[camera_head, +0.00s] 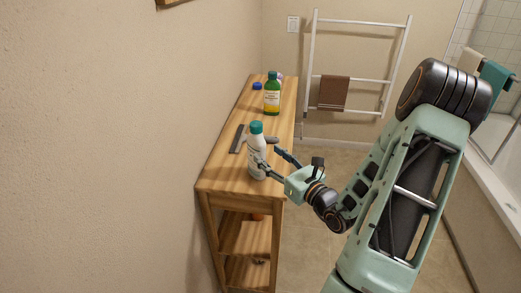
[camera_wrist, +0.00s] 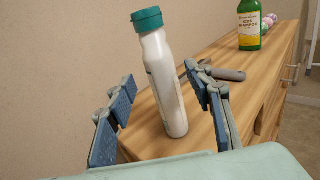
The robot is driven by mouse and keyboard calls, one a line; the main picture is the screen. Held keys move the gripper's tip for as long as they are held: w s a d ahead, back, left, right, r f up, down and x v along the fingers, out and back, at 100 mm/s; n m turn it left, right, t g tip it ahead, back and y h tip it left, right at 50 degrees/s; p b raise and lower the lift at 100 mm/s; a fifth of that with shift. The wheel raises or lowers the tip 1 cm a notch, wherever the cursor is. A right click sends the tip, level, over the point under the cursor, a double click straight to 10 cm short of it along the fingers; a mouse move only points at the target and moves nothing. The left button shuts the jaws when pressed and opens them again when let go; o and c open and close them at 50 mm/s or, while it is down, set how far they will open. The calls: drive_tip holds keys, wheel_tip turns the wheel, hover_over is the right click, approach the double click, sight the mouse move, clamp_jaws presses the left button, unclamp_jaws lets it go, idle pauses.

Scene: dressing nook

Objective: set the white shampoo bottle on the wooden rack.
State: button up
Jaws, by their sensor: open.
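The white shampoo bottle (camera_head: 256,148) with a teal cap stands upright near the front end of the wooden rack's top (camera_head: 222,178). In the wrist view the white bottle (camera_wrist: 164,80) stands between the two fingers of my gripper (camera_wrist: 165,112), with gaps visible on both sides. My gripper (camera_head: 268,157) is open around the bottle at the rack's right edge. The bottle's base rests on the wood, as far as I can see.
A green shampoo bottle (camera_head: 272,97) with a yellow label stands farther back on the rack. A towel ladder (camera_head: 350,80) leans at the back wall.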

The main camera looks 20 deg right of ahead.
drive_tip(key=shift+s+d, duration=0.25)
drive_tip(key=shift+s, duration=0.9)
drive_tip(key=shift+s+d, duration=0.2)
drive_tip(key=shift+s, duration=0.95)
